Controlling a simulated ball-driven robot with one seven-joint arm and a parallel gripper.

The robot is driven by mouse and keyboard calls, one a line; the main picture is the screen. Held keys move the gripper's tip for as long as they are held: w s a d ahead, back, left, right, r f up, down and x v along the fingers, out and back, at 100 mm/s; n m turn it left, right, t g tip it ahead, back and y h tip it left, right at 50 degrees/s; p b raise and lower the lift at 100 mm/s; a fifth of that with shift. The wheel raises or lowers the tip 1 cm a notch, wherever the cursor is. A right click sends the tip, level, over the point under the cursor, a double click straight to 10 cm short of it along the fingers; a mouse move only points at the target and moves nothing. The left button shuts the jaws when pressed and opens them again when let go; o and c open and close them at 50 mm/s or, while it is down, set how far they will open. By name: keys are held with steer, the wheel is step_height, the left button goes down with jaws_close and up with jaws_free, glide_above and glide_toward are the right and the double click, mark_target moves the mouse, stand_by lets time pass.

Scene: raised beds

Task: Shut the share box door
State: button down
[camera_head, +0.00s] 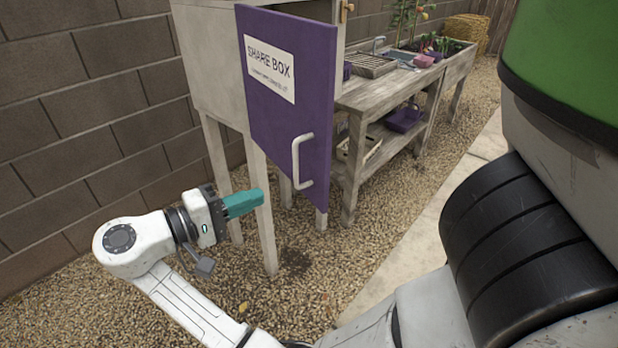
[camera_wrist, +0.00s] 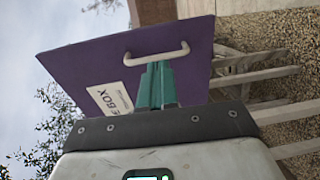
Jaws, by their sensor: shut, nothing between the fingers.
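The share box (camera_head: 205,60) is a pale grey wooden cabinet on legs against the block wall. Its purple door (camera_head: 275,140) stands swung open, with a white "SHARE BOX" label (camera_head: 268,66) and a pale bar handle (camera_head: 297,162). My gripper (camera_head: 258,198) has teal fingers, shut and empty, low and to the left of the handle, in front of a cabinet leg. In the wrist view the teal fingers (camera_wrist: 157,75) point toward the door (camera_wrist: 90,62), and their tips appear close to the handle (camera_wrist: 157,55). I cannot tell whether they touch anything.
A wooden potting bench (camera_head: 395,85) stands right of the box, with a purple basket (camera_head: 404,117) on its lower shelf and pots on top. Raised plants are behind. Gravel (camera_head: 320,270) covers the ground, with a pale paved edge (camera_head: 425,225). A block wall (camera_head: 80,120) is at left.

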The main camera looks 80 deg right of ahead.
steer(key=r+g, duration=0.1)
steer(key=p, duration=0.5)
glide_toward(322, 166)
steer(key=shift+x, duration=1.1)
steer(key=shift+m, duration=0.3)
steer(key=shift+p+x, duration=0.4)
steer(key=shift+x, duration=1.9)
steer(key=shift+r, duration=0.1)
